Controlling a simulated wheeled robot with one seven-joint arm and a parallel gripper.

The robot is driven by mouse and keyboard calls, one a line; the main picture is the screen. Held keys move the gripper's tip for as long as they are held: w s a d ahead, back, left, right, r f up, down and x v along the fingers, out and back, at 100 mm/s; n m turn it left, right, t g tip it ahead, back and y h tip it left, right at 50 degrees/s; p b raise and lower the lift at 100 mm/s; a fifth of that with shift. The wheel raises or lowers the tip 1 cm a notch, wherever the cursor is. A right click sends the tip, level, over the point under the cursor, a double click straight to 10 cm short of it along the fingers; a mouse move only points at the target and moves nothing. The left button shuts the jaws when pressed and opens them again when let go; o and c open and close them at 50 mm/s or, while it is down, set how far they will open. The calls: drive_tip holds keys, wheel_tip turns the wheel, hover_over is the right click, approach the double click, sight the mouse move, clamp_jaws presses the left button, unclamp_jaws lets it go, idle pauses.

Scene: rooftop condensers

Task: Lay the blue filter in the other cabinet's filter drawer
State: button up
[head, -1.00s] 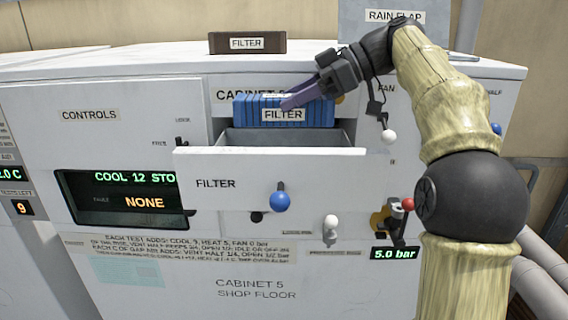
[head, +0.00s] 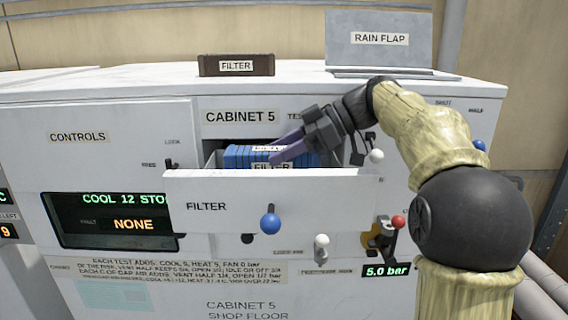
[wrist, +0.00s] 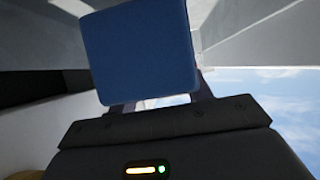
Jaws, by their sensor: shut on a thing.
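The blue filter (head: 238,158), ribbed with a white FILTER label, is inside the pulled-out filter drawer (head: 225,205) of Cabinet 5 in the head view. Its lower part is hidden behind the drawer front, so I cannot tell whether it touches the drawer floor. My gripper (head: 284,150) reaches in from the upper right and is shut on the filter. In the wrist view the filter's plain blue face (wrist: 138,50) stands just beyond my gripper, with pale walls beside it.
A brown FILTER block (head: 236,65) and a grey RAIN FLAP panel (head: 378,40) stand on the cabinet top. A white knob (head: 321,241) and a red-tipped lever (head: 397,223) are below. The control display (head: 115,221) is left.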

sight(285, 166)
drive_tip(key=shift+f+p, duration=0.45)
drive_tip(key=shift+f, duration=1.4)
drive_tip(key=o, duration=1)
drive_tip(key=shift+c, duration=0.2)
drive_tip(key=shift+d, duration=0.1)
drive_tip(key=b+v, duration=0.3)
drive_tip(key=v, duration=0.8)
drive_tip(key=shift+d+r, duration=0.25)
drive_tip(key=shift+d, duration=0.05)
drive_tip(key=shift+s, duration=0.1)
